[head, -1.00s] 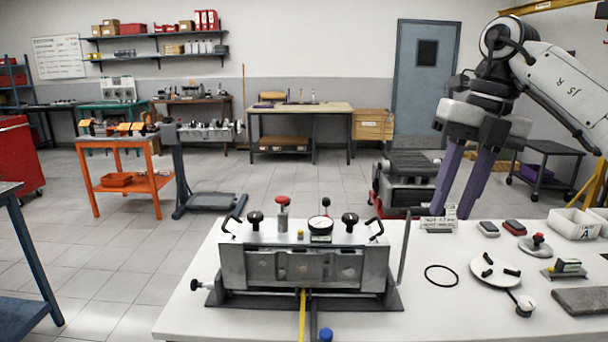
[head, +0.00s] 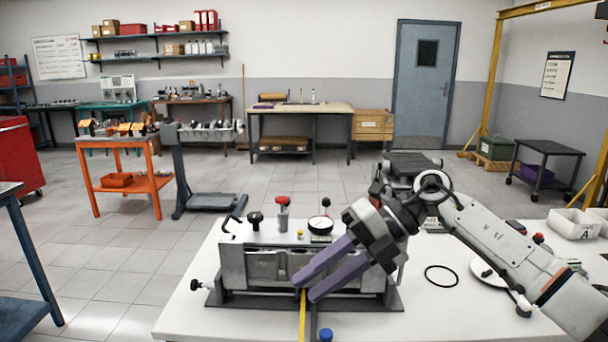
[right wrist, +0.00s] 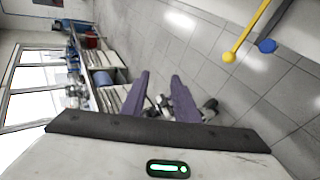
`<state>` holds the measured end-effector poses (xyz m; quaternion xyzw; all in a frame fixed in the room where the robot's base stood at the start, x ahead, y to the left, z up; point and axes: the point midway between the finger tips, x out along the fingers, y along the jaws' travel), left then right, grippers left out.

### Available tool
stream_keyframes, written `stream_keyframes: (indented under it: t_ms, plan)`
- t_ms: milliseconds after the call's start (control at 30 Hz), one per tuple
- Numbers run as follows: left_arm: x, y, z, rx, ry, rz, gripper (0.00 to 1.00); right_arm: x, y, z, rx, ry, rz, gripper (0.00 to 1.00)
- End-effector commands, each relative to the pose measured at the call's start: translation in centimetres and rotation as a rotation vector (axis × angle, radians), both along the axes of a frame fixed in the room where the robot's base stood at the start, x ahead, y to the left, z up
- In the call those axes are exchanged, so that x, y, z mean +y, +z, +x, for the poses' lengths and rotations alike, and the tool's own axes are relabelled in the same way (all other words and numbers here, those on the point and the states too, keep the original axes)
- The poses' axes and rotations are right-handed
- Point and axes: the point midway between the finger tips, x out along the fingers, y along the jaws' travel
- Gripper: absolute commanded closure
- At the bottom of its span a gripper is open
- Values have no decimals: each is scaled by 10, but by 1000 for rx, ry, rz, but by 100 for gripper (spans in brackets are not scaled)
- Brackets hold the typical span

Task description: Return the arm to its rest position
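My right gripper (head: 306,285) is in front of the metal fixture (head: 270,265) on the white table, with its two purple fingers pointing left. The fingers are apart and nothing shows between them. The right wrist view also shows the open fingers (right wrist: 158,85), with floor and distant furniture beyond them. My right arm comes in from the lower right and hides the right part of the fixture. I cannot tell in the head view whether the fingers touch the fixture. My left gripper is not in view.
On the white table (head: 190,310), a black ring (head: 441,276) lies right of the fixture. A white bin (head: 575,224) stands at the far right. A yellow strip (head: 302,318) and a blue knob (head: 326,334) are at the front. The table's left front is clear.

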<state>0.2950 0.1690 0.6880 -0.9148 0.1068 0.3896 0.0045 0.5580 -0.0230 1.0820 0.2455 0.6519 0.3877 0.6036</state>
Motion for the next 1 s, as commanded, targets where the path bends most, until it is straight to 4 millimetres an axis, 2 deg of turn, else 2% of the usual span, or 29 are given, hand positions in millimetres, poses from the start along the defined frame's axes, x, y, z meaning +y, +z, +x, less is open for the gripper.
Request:
stream_keyframes:
  t_ms: [33, 100, 200, 267, 367, 467, 567, 667, 733, 867, 900, 1000]
  plan:
    - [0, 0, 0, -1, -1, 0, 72, 26, -14, -13, 46, -6, 124, 72]
    - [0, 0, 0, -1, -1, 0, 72, 53, -18, -24, 98, -45, 294, 72]
    - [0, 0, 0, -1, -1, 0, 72, 79, -20, -34, 189, -142, 522, 72]
    - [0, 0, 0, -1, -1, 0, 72, 86, -21, -35, 251, -222, 649, 72]
    - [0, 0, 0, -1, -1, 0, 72, 84, -27, -32, 365, -392, 834, 72]
    - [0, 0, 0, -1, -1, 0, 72, 68, -44, -25, 490, -596, 984, 72]
    - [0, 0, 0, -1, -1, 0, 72, 41, -76, -19, 625, -830, 1092, 72]
    - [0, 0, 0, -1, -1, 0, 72, 6, -123, -22, 765, -1086, 1154, 72]
    - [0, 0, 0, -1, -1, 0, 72, -20, -163, -32, 866, -1274, 1167, 72]
    - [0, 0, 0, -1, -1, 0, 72, -67, -241, -71, 1048, -1614, 1128, 72]
    - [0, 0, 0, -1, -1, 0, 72, -79, -263, -87, 1101, -1707, 1103, 72]
    - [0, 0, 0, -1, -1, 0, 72, -104, -310, -131, 1213, -1909, 1024, 72]
